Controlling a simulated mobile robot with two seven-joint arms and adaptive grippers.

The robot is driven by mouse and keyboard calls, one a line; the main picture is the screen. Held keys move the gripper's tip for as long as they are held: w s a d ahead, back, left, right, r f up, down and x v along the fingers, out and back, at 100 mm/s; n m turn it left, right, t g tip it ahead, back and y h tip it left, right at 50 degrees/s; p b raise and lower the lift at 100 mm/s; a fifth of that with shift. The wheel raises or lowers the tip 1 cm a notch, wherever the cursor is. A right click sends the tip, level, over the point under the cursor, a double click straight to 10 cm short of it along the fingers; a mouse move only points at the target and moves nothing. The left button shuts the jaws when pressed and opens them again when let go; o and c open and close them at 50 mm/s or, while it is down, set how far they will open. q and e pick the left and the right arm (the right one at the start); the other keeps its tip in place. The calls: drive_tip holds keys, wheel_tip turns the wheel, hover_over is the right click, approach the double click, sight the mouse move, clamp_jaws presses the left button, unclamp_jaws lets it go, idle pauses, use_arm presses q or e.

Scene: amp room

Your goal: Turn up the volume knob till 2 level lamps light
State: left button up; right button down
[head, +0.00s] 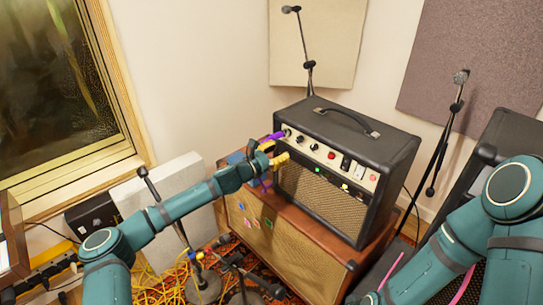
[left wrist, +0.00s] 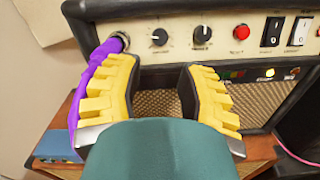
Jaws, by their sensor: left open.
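The black amp (head: 345,135) has a cream front panel with two dark knobs, a left one (left wrist: 159,37) and a right one (left wrist: 202,36); their labels are too blurred to tell which is volume. Small lamps sit in a dark strip below: a green one (head: 318,169), a bright yellowish one (left wrist: 265,74) and a reddish one (left wrist: 291,71). Which are level lamps is unclear. My left gripper (left wrist: 160,70) is open and empty, its yellow fingers just in front of the panel below the left knob, apart from it. My right gripper is out of view.
A purple cable (left wrist: 95,75) runs from the panel's left jack past my left finger. A red button (left wrist: 241,31) and rocker switches (left wrist: 272,31) are right of the knobs. The amp stands on a brown cabinet (head: 300,262). Microphone stands (head: 445,130) and yellow cables (head: 155,285) surround it.

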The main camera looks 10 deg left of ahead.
use_arm(q)
drive_tip(key=shift+v, duration=1.4)
